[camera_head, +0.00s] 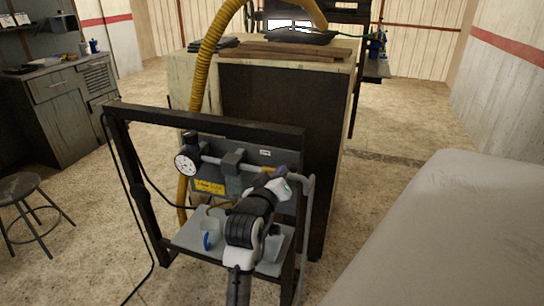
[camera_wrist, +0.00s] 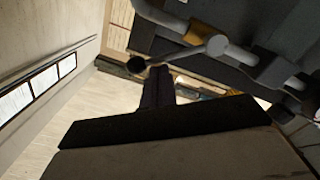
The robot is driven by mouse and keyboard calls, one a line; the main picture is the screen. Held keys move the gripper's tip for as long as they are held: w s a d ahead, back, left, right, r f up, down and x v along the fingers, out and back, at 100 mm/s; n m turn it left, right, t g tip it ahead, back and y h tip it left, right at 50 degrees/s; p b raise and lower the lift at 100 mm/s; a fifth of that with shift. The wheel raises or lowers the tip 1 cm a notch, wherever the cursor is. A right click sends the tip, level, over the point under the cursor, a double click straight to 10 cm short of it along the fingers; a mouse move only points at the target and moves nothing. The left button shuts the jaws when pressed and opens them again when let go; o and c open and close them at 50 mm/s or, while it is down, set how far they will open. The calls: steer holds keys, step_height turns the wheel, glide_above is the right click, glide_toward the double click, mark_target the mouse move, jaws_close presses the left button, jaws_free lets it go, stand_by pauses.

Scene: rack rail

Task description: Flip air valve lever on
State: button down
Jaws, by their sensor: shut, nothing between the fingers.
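The valve lever is a thin grey rod (camera_wrist: 178,55) with a black ball knob (camera_wrist: 136,64) at its left end in the wrist view. Its other end joins a round grey hub (camera_wrist: 217,45) beside the brass-coloured valve body (camera_wrist: 193,34) on a grey pipe. My gripper (camera_wrist: 158,72) is shut and empty. Its fingertips are close to the rod, near the knob; I cannot tell whether they touch. In the head view, my arm's end is at the right part of the rack's pipe, by the brass-coloured valve (camera_head: 268,170), and the lever cannot be made out there.
A dark rack frame (camera_head: 215,117) surrounds the pipe, with a round gauge (camera_head: 187,162) at the left and a yellow label (camera_head: 210,187). A tall cabinet (camera_head: 275,105) stands behind it. A stool (camera_head: 20,187) is at the left. Open floor lies left of the rack.

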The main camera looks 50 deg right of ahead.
steer(key=f+m+b, duration=0.1)
steer(key=m, duration=0.1)
steer(key=s+f+m+b, duration=0.2)
steer(key=m, duration=0.1)
steer(key=shift+s+d+f+m, duration=0.1)
steer(key=shift+d+f+m, duration=0.2)
steer(key=shift+d+f, duration=0.1)
steer(key=shift+r, duration=0.1)
stand_by(0.6)
steer(key=r+p, duration=0.2)
steer(key=r, duration=0.1)
steer(key=r+p, duration=0.1)
steer(key=shift+s+a+r+p, duration=0.1)
steer(key=shift+a+r+p, duration=0.05)
steer(key=shift+a+p, duration=0.15)
steer(key=b+v, duration=0.3)
steer(key=v, duration=0.7)
steer(key=shift+f, duration=0.2)
steer(key=shift+s, duration=0.2)
